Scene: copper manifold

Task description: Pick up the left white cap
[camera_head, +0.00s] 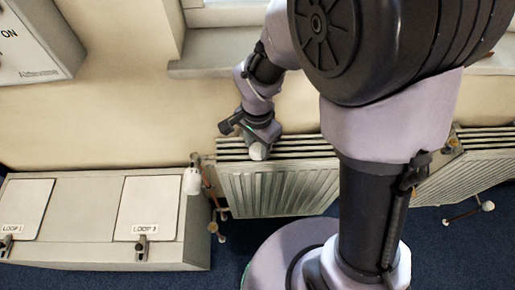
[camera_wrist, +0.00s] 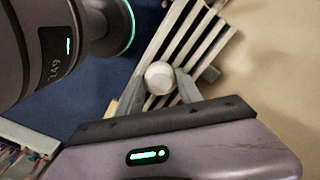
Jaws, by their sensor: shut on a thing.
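A round white cap (camera_wrist: 160,77) sits between the two fingertips of my gripper (camera_wrist: 161,83) in the wrist view. The fingers touch it on both sides, so my gripper is shut on it. In the head view the same white cap (camera_head: 257,152) shows just below my gripper (camera_head: 259,146), over the top grille of the nearer radiator (camera_head: 278,187). I cannot tell whether the cap touches the grille.
A larger white valve head (camera_head: 192,181) stands at the radiator's left end, with a small white knob (camera_head: 212,227) below. Another radiator (camera_head: 455,170) is at right. A cabinet (camera_head: 95,225) with two panels stands left. A window sill (camera_head: 215,52) lies behind.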

